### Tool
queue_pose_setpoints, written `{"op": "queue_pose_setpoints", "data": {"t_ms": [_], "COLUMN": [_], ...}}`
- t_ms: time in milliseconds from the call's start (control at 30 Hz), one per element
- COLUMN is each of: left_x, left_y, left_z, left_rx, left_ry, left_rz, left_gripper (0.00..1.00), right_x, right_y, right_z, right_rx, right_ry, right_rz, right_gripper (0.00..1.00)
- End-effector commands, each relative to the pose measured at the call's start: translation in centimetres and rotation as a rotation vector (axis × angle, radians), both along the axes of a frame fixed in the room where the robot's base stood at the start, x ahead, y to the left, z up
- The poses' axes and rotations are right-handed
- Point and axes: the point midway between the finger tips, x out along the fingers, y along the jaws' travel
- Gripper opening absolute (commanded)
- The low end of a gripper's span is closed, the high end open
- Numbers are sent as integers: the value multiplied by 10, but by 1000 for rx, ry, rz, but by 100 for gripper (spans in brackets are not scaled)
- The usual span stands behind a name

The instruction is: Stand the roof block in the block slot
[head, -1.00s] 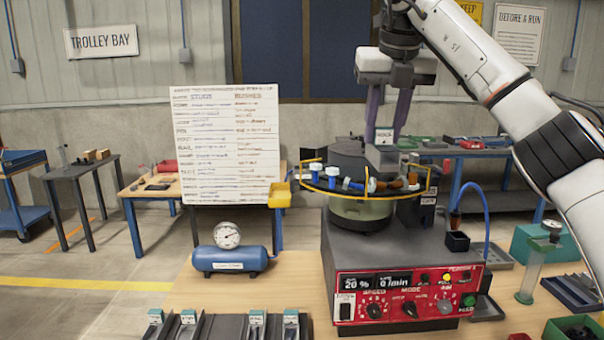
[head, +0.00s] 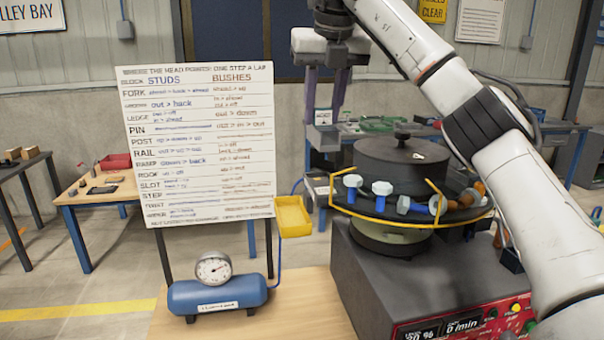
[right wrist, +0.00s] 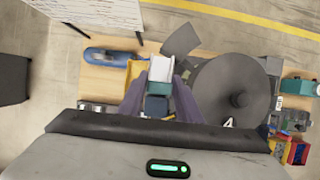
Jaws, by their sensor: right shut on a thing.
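My right gripper (head: 324,112) has its two purple fingers pointing down, shut on a grey block with a small white label, the roof block (head: 324,138). It holds the block in the air, in the picture just left of the feeder bowl's dark lid (head: 402,160). In the right wrist view, a white and teal piece (right wrist: 160,78) shows between the fingers (right wrist: 160,100). I cannot pick out the block slot in these frames. My left gripper is not in view.
The bowl's yellow rail (head: 385,220) holds several blue, white and orange bolts. A yellow tray (head: 293,217) stands left of it. A blue air tank (head: 217,294) with a gauge sits on the wooden bench (head: 300,310). A written board (head: 195,145) stands behind.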

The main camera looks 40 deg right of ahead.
Motion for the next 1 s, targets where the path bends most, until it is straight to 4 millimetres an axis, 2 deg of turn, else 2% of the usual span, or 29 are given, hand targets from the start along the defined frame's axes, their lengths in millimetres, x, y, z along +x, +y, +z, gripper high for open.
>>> {"op": "queue_pose_setpoints", "data": {"t_ms": [200, 467, 667, 1000], "left_x": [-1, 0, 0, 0], "left_y": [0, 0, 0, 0], "left_z": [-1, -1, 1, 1], "left_rx": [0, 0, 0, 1], "left_ry": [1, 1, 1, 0], "left_rz": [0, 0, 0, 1], "left_gripper": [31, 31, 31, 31], "right_x": [0, 0, -1, -1], "right_y": [-1, 0, -1, -1], "right_z": [-39, -63, -89, -95], "right_rx": [0, 0, -2, 0], "right_ry": [4, 2, 2, -1], "right_rz": [1, 1, -1, -2], "right_gripper": [2, 2, 2, 2]}}
